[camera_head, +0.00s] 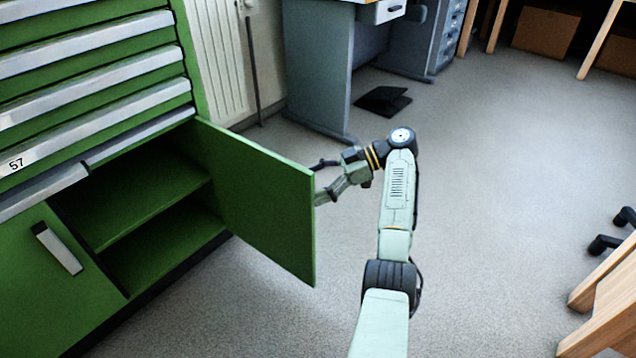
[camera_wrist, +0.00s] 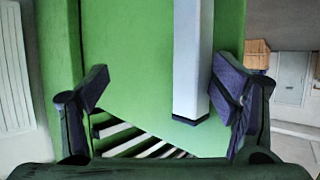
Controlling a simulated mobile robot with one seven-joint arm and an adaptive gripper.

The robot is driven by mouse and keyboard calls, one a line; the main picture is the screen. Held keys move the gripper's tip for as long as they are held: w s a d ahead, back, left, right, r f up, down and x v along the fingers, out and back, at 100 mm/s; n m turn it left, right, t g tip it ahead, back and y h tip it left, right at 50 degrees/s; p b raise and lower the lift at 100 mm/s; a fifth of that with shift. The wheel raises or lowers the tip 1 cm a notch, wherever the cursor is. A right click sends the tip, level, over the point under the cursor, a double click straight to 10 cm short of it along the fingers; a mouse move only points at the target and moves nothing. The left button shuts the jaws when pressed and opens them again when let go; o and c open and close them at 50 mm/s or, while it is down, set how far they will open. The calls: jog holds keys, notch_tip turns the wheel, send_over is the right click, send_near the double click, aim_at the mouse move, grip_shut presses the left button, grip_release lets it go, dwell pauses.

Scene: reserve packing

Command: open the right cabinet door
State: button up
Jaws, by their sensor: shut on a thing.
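The right cabinet door (camera_head: 265,200) is a green panel swung well out from the green cabinet, with the shelf space behind it exposed. My gripper (camera_head: 322,181) is at the door's free edge, on its outer side, which is turned away from the head camera. In the wrist view, the door's pale bar handle (camera_wrist: 192,60) runs between my gripper's fingers (camera_wrist: 160,92), nearer the right finger. My gripper is shut on the handle, though the fingers look spread and the exact contact is hard to see.
The left cabinet door (camera_head: 50,250) is closed, with drawers (camera_head: 90,75) above. Open shelves (camera_head: 150,205) show inside. A grey desk (camera_head: 320,70) stands behind, and a dark flat object (camera_head: 383,101) lies on the floor. Wooden furniture (camera_head: 608,300) is at right. The floor (camera_head: 500,180) between is clear.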

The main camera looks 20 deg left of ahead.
jog(key=shift+w+a+r, duration=0.1)
jog(key=shift+a+r, duration=0.15)
jog(key=shift+r, duration=0.1)
jog(key=shift+c, duration=0.2)
jog(key=v, duration=0.6)
jog(key=shift+w+d+f, duration=0.1)
jog(key=shift+d, duration=0.15)
jog(key=c, duration=0.3)
jog(key=shift+w+d, duration=0.15)
jog(key=shift+d, duration=0.4)
jog(key=shift+d, duration=0.1)
